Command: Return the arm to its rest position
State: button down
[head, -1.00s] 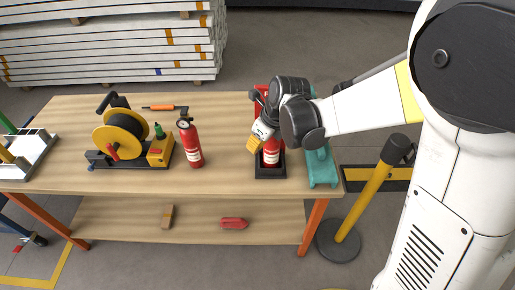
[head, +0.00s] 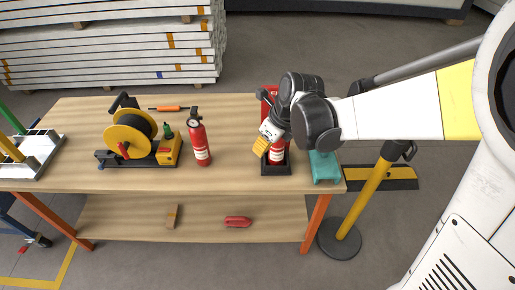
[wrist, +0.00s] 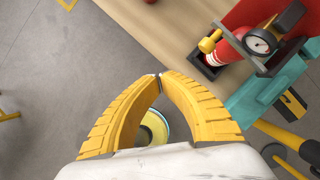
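My arm reaches in from the right in the head view, over the right end of the workbench (head: 235,185). My gripper (head: 261,147) has yellow fingers, which hang in front of a red fire extinguisher (head: 278,154) standing in a black holder. In the wrist view, the tips of my gripper (wrist: 160,77) meet, with nothing held between them. This extinguisher (wrist: 238,48) and its round gauge show at the upper right there, apart from the fingers. A round yellow and blue thing shows through the gap behind the fingers; I cannot tell what it is.
A teal stand (head: 325,168) is at the bench's right end, near a yellow post (head: 365,200) on the floor. A second extinguisher (head: 200,142), a yellow reel (head: 130,133) and a white tray (head: 38,158) stand further left. Open floor lies in front.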

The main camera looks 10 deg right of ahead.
notch_tip(320, 180, up, 5)
jog(key=s+p, duration=0.1)
jog(key=s, duration=0.1)
jog(key=s+d+f+n+t+h+b, duration=0.1)
jog(key=s+d+n, duration=0.5)
jog(key=n, duration=0.7)
jog(key=s+d+n+t+h+b, duration=0.2)
jog(key=s+d+n+b, duration=0.3)
jog(key=n, duration=0.8)
jog(key=shift+s+d+f+n+t+b, duration=0.45)
jog(key=shift+s+b, duration=0.3)
jog(key=shift+s, duration=0.5)
jog(key=shift+r, duration=0.1)
